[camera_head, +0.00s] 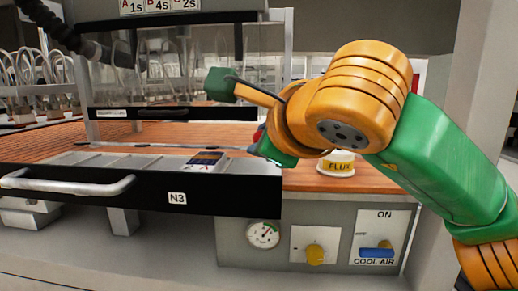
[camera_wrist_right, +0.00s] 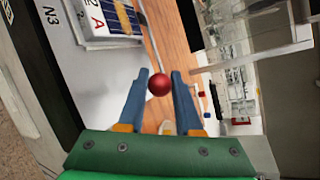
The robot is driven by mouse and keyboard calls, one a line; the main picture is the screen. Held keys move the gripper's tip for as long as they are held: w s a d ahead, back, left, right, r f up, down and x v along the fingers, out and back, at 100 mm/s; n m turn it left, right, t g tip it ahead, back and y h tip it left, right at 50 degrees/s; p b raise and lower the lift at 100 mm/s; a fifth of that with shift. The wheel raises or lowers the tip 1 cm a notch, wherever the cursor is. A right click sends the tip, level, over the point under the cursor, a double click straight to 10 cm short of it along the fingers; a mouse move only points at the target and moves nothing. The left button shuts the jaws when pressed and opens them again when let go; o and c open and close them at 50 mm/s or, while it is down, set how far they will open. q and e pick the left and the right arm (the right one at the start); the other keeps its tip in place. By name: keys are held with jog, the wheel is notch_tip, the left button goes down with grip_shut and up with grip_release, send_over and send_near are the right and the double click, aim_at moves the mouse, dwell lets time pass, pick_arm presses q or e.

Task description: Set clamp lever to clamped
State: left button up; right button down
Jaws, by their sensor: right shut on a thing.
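The clamp lever's red ball knob (camera_wrist_right: 159,84) sits between the two blue fingers of my right gripper (camera_wrist_right: 160,77) in the right wrist view, and the fingers are shut on it. The lever's rod and base are mostly hidden, so I cannot tell its angle. In the head view my right gripper (camera_head: 259,134) is beside the right end of the black-fronted drawer, largely hidden behind its own wrist. My left gripper is not in view.
The drawer marked N3 (camera_head: 225,196) stands out in front, with a light tray and a small card device (camera_head: 206,160) in it. A FLUX tub (camera_head: 337,164) stands on the wooden bench right of the gripper. A clear shield (camera_head: 160,70) hangs behind. A panel with a gauge (camera_head: 263,234) and COOL AIR switch (camera_head: 376,253) is below.

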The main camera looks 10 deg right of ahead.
jog(key=shift+s+f, duration=0.2)
jog(key=shift+f, duration=0.4)
jog(key=c, duration=0.6)
grip_release()
jog(key=shift+w, duration=0.1)
jog(key=shift+r, duration=0.1)
jog(key=b+v, duration=0.2)
jog(key=v, duration=0.5)
